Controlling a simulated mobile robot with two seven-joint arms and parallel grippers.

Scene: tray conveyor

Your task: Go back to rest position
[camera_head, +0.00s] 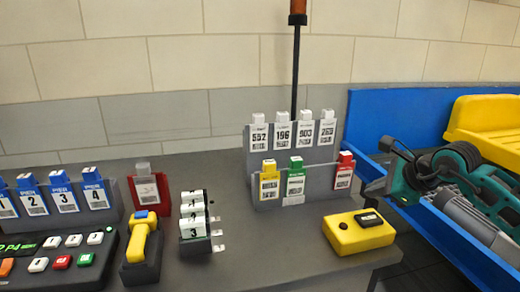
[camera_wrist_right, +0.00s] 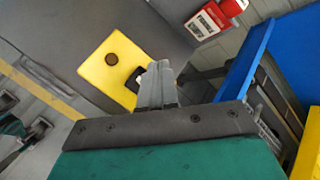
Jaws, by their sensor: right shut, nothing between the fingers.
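My right gripper (camera_head: 374,188) is at the right of the head view, in front of the blue conveyor side wall and to the right of the table. Its teal arm comes in from the right edge. In the right wrist view the fingers (camera_wrist_right: 158,84) are together and hold nothing. My left gripper is not in either view.
On the grey table (camera_head: 250,262) stand a rack of numbered white cards (camera_head: 290,150), a yellow-handled scanner (camera_head: 142,245), a keypad (camera_head: 66,262), blue cards (camera_head: 62,198) and a yellow button box (camera_head: 358,238). A blue wall (camera_head: 372,120) and yellow tray (camera_head: 485,125) are at right.

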